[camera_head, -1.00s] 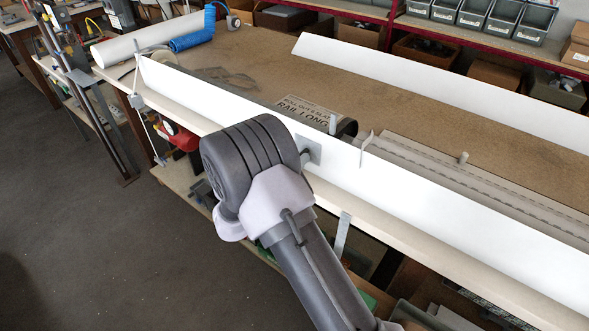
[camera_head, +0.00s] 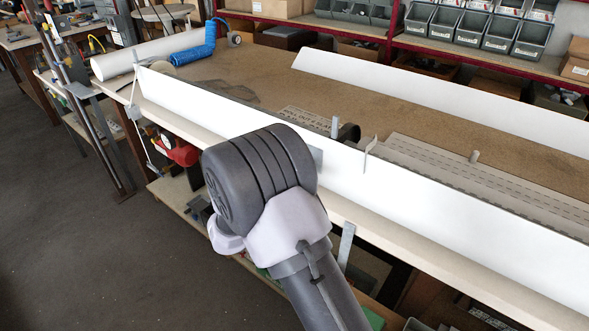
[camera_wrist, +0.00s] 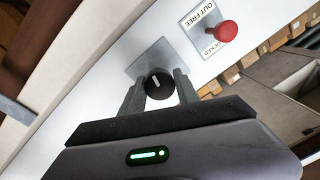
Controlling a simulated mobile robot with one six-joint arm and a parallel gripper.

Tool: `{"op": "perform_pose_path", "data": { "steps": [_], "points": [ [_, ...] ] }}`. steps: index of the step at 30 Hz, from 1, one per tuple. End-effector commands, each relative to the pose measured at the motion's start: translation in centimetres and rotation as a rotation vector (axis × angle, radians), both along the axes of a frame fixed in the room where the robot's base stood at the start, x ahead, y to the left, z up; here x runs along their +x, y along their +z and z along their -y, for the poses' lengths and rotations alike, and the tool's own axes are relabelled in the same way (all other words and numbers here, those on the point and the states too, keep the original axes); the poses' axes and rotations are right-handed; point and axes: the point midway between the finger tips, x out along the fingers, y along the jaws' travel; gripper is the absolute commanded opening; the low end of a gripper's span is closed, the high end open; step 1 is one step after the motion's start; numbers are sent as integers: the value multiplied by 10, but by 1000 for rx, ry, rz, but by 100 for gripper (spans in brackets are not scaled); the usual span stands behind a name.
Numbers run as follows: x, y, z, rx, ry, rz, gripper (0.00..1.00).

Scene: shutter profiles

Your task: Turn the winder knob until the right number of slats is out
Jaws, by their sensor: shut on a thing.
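In the wrist view the winder knob (camera_wrist: 158,86) is a small black round knob with a white pointer line. It sits on a grey square plate (camera_wrist: 150,60) on a white board. My gripper (camera_wrist: 158,90) is shut on the knob, one finger on each side. In the head view my wrist hides the knob and the fingers; part of the plate (camera_head: 317,158) shows beside it. Behind the white front board (camera_head: 430,195), grey slats with rows of dark slots (camera_head: 450,170) lie at the right of a dark curved part (camera_head: 349,132). I cannot count them reliably.
A red knob (camera_wrist: 226,31) stands beside the winder knob on a plate reading "OUT FREE" and "LOCKED". A second white board (camera_head: 440,95) runs along the bench's far side. A blue coil (camera_head: 195,52) and a white roll (camera_head: 135,60) lie at the far left.

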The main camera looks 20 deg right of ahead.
Motion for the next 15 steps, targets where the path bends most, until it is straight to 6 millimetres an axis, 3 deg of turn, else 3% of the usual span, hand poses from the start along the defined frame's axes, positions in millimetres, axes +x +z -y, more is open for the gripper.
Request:
{"op": "perform_pose_path", "data": {
  "steps": [15],
  "points": [
    [0,-1,0,286,0,392,0]
  ]
}}
